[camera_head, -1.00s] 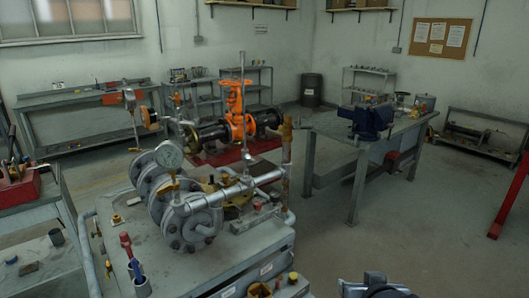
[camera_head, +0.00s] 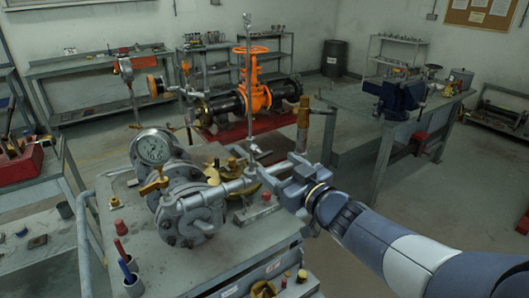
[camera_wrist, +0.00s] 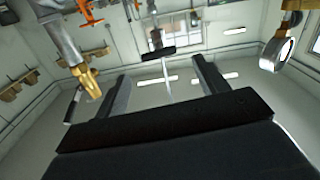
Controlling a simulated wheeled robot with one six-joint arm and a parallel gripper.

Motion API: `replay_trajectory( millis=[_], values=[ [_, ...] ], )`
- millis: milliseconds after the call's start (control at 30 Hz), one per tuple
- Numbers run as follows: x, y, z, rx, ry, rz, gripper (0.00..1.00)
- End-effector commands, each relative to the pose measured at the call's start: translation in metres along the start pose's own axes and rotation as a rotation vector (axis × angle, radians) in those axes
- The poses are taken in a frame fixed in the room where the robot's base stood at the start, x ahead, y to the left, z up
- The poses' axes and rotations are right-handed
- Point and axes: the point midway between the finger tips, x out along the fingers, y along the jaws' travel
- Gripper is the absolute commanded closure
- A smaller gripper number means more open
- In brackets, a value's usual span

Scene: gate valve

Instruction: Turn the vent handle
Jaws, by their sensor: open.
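A slim upright grey rod (camera_head: 249,80) with a small crosspiece near its foot rises from the pipe assembly in the head view. I cannot tell for certain which part is the vent handle. My gripper (camera_head: 277,181) is at the right end of the grey pipe, beside the brass fitting (camera_head: 303,128). In the wrist view my gripper (camera_wrist: 162,78) is open, with its fingers wide apart. A dark crossbar (camera_wrist: 158,53) on a thin light stem shows between the fingertips, with no visible contact. A brass fitting (camera_wrist: 88,80) is left of the fingers.
A pressure gauge (camera_head: 153,149) and a yellow handle (camera_head: 153,183) are on the assembly's left; a gauge (camera_wrist: 280,48) shows right in the wrist view. An orange valve (camera_head: 254,75) stands behind. A workbench with a blue vise (camera_head: 397,95) is right.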

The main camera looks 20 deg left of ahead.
Motion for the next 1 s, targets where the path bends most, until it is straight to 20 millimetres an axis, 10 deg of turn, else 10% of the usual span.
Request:
replay_trajectory(
  millis=[400, 1000],
  values=[
    [0.063, 0.000, 0.000, 0.001, -0.002, 0.001, 0.31],
    [0.070, 0.000, 0.000, 0.001, -0.001, 0.003, 0.46]
  ],
)
